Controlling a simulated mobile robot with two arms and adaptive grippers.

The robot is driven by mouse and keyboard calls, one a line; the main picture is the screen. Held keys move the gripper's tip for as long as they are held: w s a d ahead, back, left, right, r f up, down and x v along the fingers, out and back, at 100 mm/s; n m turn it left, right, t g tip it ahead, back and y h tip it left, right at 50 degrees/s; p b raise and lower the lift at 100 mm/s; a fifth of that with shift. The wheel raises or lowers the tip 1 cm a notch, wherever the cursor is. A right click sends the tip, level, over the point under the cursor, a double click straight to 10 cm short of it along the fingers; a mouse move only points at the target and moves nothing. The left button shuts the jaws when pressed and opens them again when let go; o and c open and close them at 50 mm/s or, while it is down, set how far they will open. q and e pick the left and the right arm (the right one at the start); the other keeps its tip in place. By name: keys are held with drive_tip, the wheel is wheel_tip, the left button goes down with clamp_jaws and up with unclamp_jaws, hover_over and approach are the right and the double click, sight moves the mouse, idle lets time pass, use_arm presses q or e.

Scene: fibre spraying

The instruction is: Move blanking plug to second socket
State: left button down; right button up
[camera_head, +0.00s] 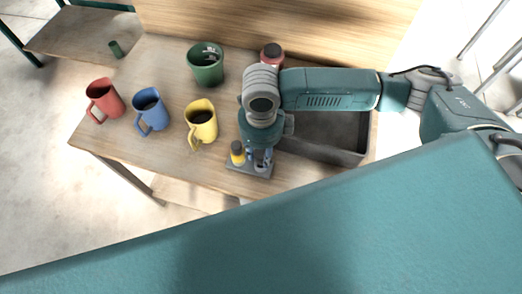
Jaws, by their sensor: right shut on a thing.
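A small grey socket board (236,166) lies at the table's near edge. My right gripper (262,160) points down over the right part of the board, beside the yellow piece. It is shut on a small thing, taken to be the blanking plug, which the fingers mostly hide. A bit of blue shows near the fingertips. I cannot tell whether the held plug sits in a socket or just above one. My left gripper is not in view.
A red mug (106,100), a blue mug (150,110) and a yellow mug (202,122) stand left of the board. A green container (206,68) and a red object (271,54) stand behind. A grey tray (330,153) lies right, under my right arm.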

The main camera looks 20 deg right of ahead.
sight(261, 158)
drive_tip(key=shift+f+b, duration=0.8)
drive_tip(key=shift+f, duration=0.85)
drive_tip(key=o, duration=1.3)
drive_tip(key=shift+r, duration=0.1)
wheel_tip(261, 158, up, 12)
drive_tip(key=shift+f, duration=0.1)
drive_tip(key=shift+a, duration=0.1)
